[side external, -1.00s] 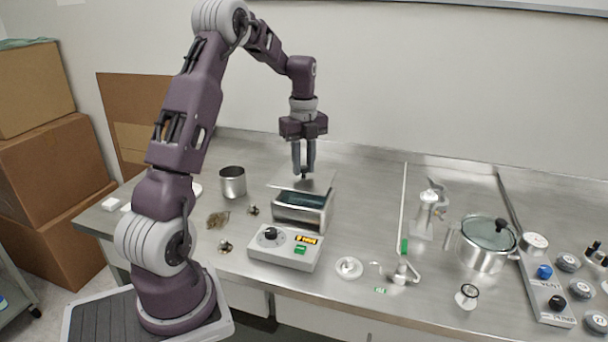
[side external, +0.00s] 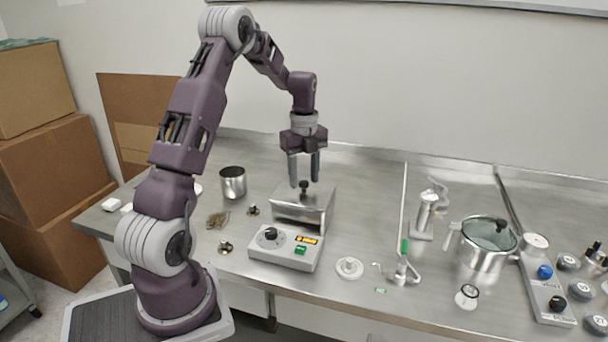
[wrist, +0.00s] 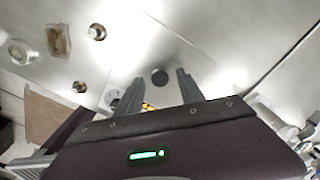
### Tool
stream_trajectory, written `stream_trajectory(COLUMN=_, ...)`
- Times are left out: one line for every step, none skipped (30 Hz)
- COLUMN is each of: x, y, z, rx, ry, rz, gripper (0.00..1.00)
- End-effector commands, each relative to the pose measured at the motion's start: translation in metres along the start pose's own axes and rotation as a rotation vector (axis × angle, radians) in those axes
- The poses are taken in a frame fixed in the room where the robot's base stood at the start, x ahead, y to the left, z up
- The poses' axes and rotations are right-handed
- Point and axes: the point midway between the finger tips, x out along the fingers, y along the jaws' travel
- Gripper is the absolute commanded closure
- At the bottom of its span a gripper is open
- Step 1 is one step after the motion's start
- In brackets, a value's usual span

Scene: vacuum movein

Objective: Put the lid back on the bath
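The bath (side external: 300,214) is a steel box behind a white control unit with a lit display. The flat metal lid (side external: 318,195) lies on top of the bath and covers its opening.
The control unit (side external: 285,248) stands in front of the bath. A steel beaker (side external: 233,182) and small brass parts (side external: 225,247) are to the left. A white round part (side external: 349,268), a valve (side external: 403,270) and a lidded pot (side external: 487,244) are to the right. The counter behind is clear.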

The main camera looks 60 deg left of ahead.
Motion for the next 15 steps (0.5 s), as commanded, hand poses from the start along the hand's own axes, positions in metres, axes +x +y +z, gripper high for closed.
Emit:
stream_trajectory(x=0.000, y=0.000, z=0.000, rx=0.000, ry=0.000, rz=0.000, gripper=0.54)
stream_trajectory(x=0.000, y=0.000, z=0.000, rx=0.000, ry=0.000, rz=0.000, gripper=0.54)
stream_trajectory(x=0.000, y=0.000, z=0.000, rx=0.000, ry=0.000, rz=0.000, gripper=0.54)
stream_trajectory(x=0.000, y=0.000, z=0.000, rx=0.000, ry=0.000, rz=0.000, gripper=0.54)
stream_trajectory(x=0.000, y=0.000, z=0.000, rx=0.000, ry=0.000, rz=0.000, gripper=0.54)
stream_trajectory(x=0.000, y=0.000, z=0.000, rx=0.000, ry=0.000, rz=0.000, gripper=0.54)
stream_trajectory(x=0.000, y=0.000, z=0.000, rx=0.000, ry=0.000, rz=0.000, gripper=0.54)
stream_trajectory(x=-0.001, y=0.000, z=0.000, rx=0.000, ry=0.000, rz=0.000, gripper=0.54)
stream_trajectory(x=-0.003, y=0.000, z=0.000, rx=0.000, ry=-0.001, rz=-0.001, gripper=0.54)
stream_trajectory(x=-0.006, y=-0.001, z=0.000, rx=0.001, ry=-0.002, rz=-0.002, gripper=0.54)
stream_trajectory(x=-0.010, y=-0.001, z=0.000, rx=0.001, ry=-0.003, rz=-0.002, gripper=0.54)
stream_trajectory(x=-0.018, y=-0.001, z=0.001, rx=0.001, ry=-0.004, rz=-0.004, gripper=0.54)
stream_trajectory(x=-0.025, y=-0.001, z=0.001, rx=0.001, ry=-0.004, rz=-0.004, gripper=0.54)
stream_trajectory(x=-0.034, y=-0.001, z=0.001, rx=0.001, ry=-0.004, rz=-0.005, gripper=0.54)
stream_trajectory(x=-0.045, y=-0.001, z=0.001, rx=0.000, ry=-0.004, rz=-0.005, gripper=0.54)
